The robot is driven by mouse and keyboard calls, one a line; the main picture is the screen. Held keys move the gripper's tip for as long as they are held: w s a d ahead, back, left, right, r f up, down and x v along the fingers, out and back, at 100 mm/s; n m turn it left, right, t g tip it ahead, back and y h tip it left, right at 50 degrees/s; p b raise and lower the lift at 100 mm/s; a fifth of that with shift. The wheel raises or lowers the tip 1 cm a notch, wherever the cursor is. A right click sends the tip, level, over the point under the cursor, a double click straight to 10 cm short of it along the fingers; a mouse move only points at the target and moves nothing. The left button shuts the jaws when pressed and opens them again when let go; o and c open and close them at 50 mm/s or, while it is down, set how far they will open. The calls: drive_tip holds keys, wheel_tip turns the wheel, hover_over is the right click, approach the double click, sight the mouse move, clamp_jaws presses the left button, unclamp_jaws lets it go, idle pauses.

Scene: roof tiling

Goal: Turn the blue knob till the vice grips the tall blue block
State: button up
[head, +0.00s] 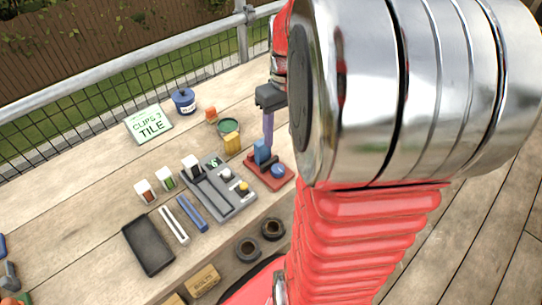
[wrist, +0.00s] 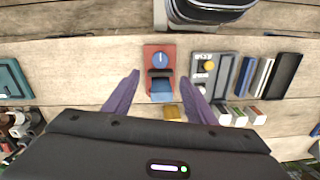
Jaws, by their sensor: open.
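The red vice (head: 285,181) stands on the wooden table, with its blue knob (head: 278,170) at the front right. The tall blue block (head: 262,148) stands upright at the vice's far end, beside the dark jaw. In the wrist view the round knob (wrist: 160,60) has a pale mark, and the block (wrist: 162,93) lies below the dark jaw (wrist: 160,74). I cannot tell whether the jaw touches the block. My gripper (wrist: 160,76) is open, its purple fingers apart on either side of the vice in the wrist view. In the head view my gripper (head: 268,140) is just behind the block.
A grey tray (head: 215,190) with knobs stands left of the vice. A yellow block (head: 232,144), a green-topped tin (head: 228,126) and a blue tub (head: 184,101) are behind. A black tray (head: 148,246) lies front left. My arm hides the right side.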

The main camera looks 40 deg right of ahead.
sight(278, 168)
drive_tip(key=shift+f, duration=0.1)
drive_tip(key=f, duration=1.3)
drive_tip(key=shift+a+f, duration=0.3)
drive_tip(key=shift+f, duration=0.05)
drive_tip(key=c, duration=1)
